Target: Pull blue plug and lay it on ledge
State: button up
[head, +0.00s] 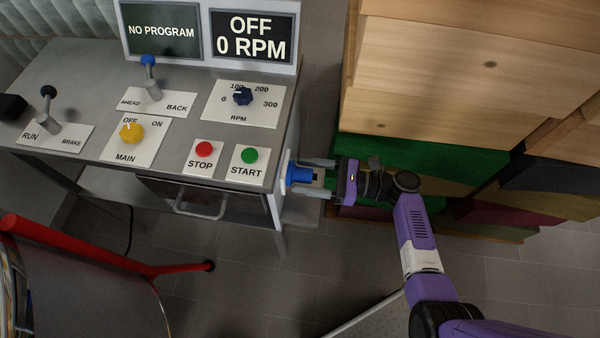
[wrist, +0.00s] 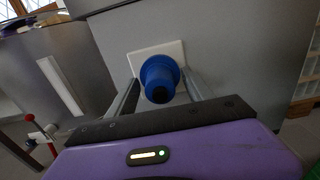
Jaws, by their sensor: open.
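The blue plug (head: 300,174) sits in a socket on the right side of the grey control console. In the wrist view the plug (wrist: 160,78) stands out from a white square socket plate (wrist: 155,55). My gripper (head: 318,177) is open, with its fingers pointing left at the plug. In the wrist view its two fingers (wrist: 160,90) lie on either side of the plug; I cannot tell whether they touch it. A small grey ledge (head: 301,212) juts out low on the console's right side, below the plug, with nothing seen on it.
The console top (head: 85,75) carries levers, knobs and the stop and start buttons. A display (head: 251,37) reads OFF, 0 RPM. Wooden drawers (head: 440,90) stand close on the right, behind my gripper. A red-framed stool (head: 90,290) is at lower left.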

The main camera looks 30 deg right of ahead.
dwell(0.4)
grip_shut()
jog(key=shift+d, duration=0.15)
jog(key=shift+p+v, duration=0.55)
jog(key=shift+v, duration=2.35)
